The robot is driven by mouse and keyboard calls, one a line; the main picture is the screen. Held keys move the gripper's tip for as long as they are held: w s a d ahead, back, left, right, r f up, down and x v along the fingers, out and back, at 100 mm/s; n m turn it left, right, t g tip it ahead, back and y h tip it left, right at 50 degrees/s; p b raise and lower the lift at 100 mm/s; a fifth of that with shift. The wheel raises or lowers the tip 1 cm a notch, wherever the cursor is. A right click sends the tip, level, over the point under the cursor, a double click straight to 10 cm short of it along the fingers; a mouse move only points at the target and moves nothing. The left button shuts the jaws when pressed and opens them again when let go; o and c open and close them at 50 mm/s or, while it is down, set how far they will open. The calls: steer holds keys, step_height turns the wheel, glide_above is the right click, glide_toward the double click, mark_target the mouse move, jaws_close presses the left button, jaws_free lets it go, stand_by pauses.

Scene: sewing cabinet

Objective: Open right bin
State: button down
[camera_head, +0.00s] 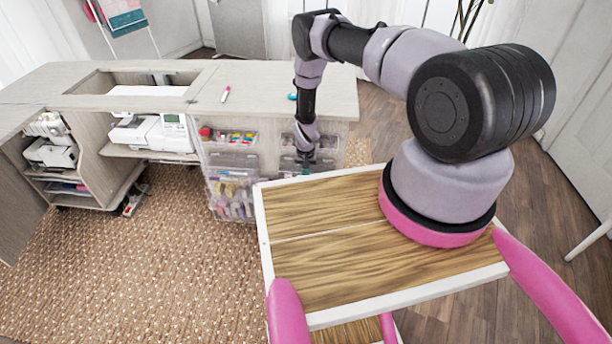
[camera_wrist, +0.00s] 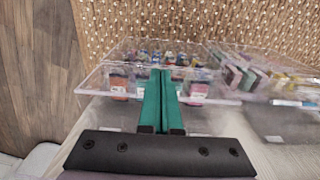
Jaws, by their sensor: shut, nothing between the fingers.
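The right bin (camera_head: 328,142) is a clear bin on the end of the sewing cabinet (camera_head: 275,95), partly hidden behind my arm in the head view. In the wrist view, the clear bin (camera_wrist: 100,82) lies under and around my fingers, with small coloured items inside. My gripper (camera_head: 305,163) is at the front of this bin. Its two teal fingers (camera_wrist: 167,72) are shut together with nothing between them and overlap the bin's clear edge. I cannot tell whether they touch it, or how far the bin is tilted.
A neighbouring clear bin (camera_head: 235,138) holds colourful supplies, and another filled bin (camera_head: 232,200) sits below it. A white sewing machine (camera_head: 150,132) stands in the cabinet. A red marker (camera_head: 226,94) lies on top. Woven carpet (camera_head: 150,260) covers the open floor in front.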

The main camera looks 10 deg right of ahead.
steer(key=shift+s+a+f, duration=0.2)
steer(key=shift+s, duration=0.35)
steer(key=s+a+f+t, duration=0.2)
steer(key=s+f, duration=0.4)
steer(key=shift+f+t+h, duration=0.2)
steer(key=shift+t+h, duration=0.1)
steer(key=shift+h, duration=0.1)
stand_by(1.3)
stand_by(1.3)
